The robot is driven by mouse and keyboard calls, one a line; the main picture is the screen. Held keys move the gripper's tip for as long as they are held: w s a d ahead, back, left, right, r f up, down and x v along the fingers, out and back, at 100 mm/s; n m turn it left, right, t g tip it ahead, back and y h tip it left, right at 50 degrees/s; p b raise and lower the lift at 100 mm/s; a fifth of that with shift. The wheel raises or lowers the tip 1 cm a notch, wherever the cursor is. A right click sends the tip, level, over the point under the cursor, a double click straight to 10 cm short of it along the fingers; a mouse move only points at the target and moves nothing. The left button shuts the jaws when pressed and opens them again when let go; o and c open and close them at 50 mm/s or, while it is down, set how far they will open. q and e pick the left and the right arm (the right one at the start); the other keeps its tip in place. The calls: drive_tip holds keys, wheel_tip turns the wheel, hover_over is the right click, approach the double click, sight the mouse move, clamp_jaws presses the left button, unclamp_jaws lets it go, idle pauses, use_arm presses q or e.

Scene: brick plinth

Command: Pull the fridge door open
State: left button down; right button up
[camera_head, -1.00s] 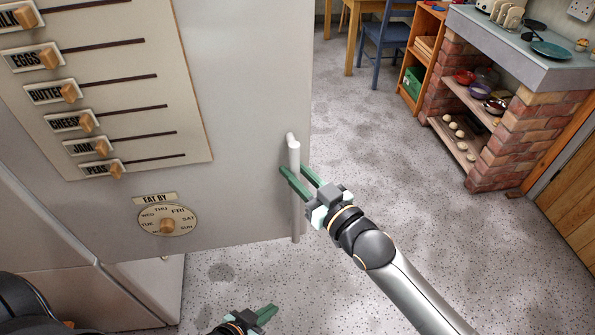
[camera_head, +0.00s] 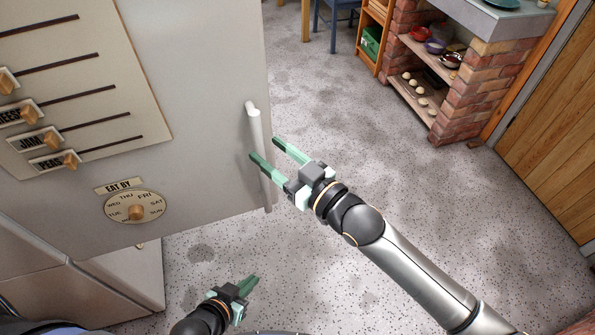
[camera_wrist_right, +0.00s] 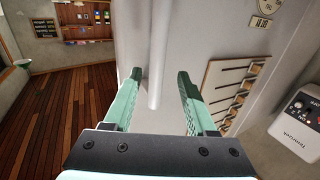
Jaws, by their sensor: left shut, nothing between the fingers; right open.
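The pale grey fridge door (camera_head: 215,170) fills the left of the head view, with a vertical bar handle (camera_head: 257,135) near its right edge. My right gripper (camera_head: 264,150) is open at the handle. In the head view, one finger crosses the handle and the other is to its right. In the right wrist view, the handle (camera_wrist_right: 154,85) appears between the two open fingers with space on both sides; neither visibly grips it. My left gripper (camera_head: 253,281) is shut and empty, low over the floor. The door's right edge extends past the lower white body (camera_head: 130,280); how far it is open is unclear.
The door carries a label board (camera_head: 110,70) with wooden sliders and an "EAT BY" dial (camera_head: 135,207). Speckled floor (camera_head: 400,180) is clear right of the door. A brick plinth (camera_head: 465,110) stands at the back right, beside a wooden door (camera_head: 550,130).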

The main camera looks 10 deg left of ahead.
drive_tip(key=v, duration=0.8)
drive_tip(key=shift+b, duration=0.3)
drive_tip(key=shift+s, duration=0.1)
